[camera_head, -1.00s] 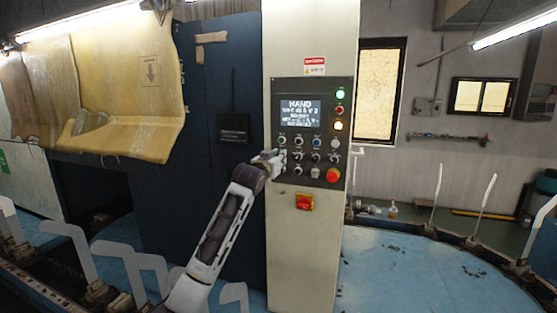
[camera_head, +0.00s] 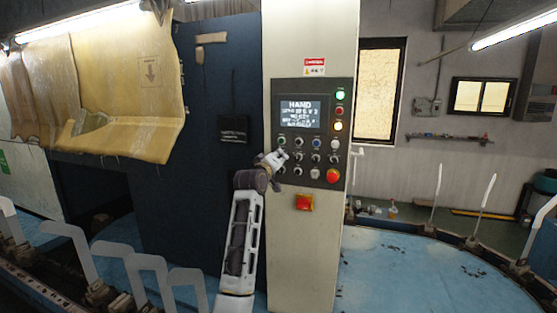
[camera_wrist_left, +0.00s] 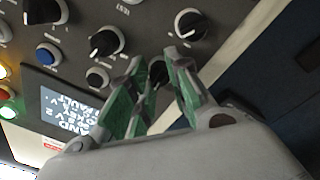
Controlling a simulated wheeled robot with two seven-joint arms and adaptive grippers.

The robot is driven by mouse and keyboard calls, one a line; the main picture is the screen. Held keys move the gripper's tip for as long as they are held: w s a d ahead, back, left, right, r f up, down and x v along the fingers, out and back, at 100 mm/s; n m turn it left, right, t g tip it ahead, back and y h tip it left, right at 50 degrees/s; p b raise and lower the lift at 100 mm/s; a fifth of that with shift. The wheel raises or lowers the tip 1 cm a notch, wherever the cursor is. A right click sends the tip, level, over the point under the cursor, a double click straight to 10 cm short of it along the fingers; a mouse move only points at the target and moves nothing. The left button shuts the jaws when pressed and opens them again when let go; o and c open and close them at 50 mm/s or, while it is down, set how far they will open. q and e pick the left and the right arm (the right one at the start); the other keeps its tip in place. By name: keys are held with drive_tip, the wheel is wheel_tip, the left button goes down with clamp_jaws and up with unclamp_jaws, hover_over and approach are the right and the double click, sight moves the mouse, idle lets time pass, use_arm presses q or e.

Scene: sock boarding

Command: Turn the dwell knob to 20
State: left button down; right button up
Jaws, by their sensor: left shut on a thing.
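The control panel (camera_head: 312,140) stands upright on a cream column, with a lit screen (camera_head: 300,114) above several rows of small knobs and buttons. My left gripper (camera_head: 279,156) is at the panel's left edge, just below the screen. In the left wrist view its green-padded fingers (camera_wrist_left: 155,60) are closed around a small dark knob (camera_wrist_left: 158,74), mostly hidden between them. Other black pointer knobs (camera_wrist_left: 107,41) (camera_wrist_left: 190,23) sit beside it. The knob labels and dial numbers are too small or hidden to read. My right gripper is not in view.
Blue platforms with several white sock boards (camera_head: 187,285) spread below. A dark blue cabinet wall (camera_head: 212,200) stands left of the column.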

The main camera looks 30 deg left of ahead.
use_arm(q)
drive_tip(key=shift+f+n, duration=0.1)
drive_tip(key=shift+n, duration=1.6)
drive_tip(key=c, duration=1.3)
unclamp_jaws()
drive_tip(key=shift+s, duration=0.1)
drive_tip(key=shift+v, duration=5.9)
drive_tip(key=shift+d+f, duration=0.1)
drive_tip(key=shift+d, duration=0.05)
